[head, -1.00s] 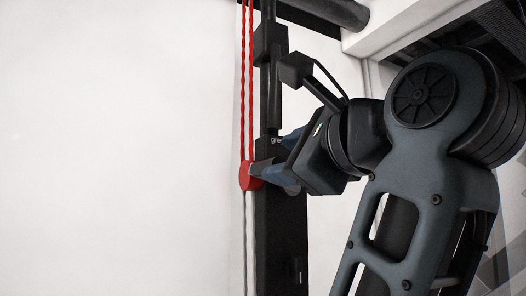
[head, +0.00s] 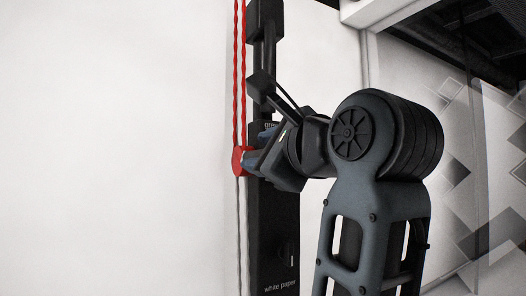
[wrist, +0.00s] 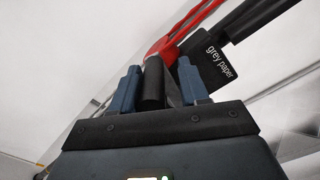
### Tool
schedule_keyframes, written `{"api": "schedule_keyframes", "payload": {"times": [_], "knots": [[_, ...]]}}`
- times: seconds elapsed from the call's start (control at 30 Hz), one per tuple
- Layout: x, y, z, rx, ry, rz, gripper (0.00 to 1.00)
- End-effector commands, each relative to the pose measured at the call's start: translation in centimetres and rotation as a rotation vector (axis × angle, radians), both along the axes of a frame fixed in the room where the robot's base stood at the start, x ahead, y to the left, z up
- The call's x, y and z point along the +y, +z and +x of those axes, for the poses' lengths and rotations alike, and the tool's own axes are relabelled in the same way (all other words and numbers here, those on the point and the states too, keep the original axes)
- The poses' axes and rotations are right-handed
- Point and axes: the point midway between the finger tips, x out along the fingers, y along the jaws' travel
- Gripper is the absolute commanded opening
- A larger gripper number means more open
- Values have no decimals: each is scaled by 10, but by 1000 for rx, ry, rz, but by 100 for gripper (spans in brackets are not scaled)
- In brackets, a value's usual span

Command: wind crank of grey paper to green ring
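The grey paper's label plate (wrist: 220,62) reads "grey paper" in the wrist view. Beside it is the red chain wheel (wrist: 171,42), also seen in the head view (head: 238,161). A black crank handle (wrist: 153,84) stands between the two blue fingers of my gripper (wrist: 158,84), close to the left one. A gap with a dark grey piece in it shows towards the right finger, so the fingers look apart. In the head view my gripper (head: 260,147) is at the wheel, and its fingertips are partly hidden. No green ring is visible.
A red chain (head: 239,75) rises from the wheel, and a pale chain (head: 239,225) hangs below it. A black upright (head: 270,215) stands behind my gripper, with a "white paper" label (head: 281,287) and small knob low down. The white wall at left is clear.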

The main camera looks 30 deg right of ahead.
Motion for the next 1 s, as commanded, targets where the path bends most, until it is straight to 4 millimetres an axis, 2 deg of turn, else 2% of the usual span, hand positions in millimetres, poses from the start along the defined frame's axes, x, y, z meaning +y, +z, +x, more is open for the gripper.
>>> {"api": "schedule_keyframes", "payload": {"times": [0.07, 0.43, 0.8, 1.0], "knots": [[0, 0, 0, 0, 0, 0, 36], [-1, 2, 0, -5, -3, 1, 1], [-3, 3, -1, -6, -7, 3, 0], [-5, 10, -1, -7, -7, 61, 0]]}}
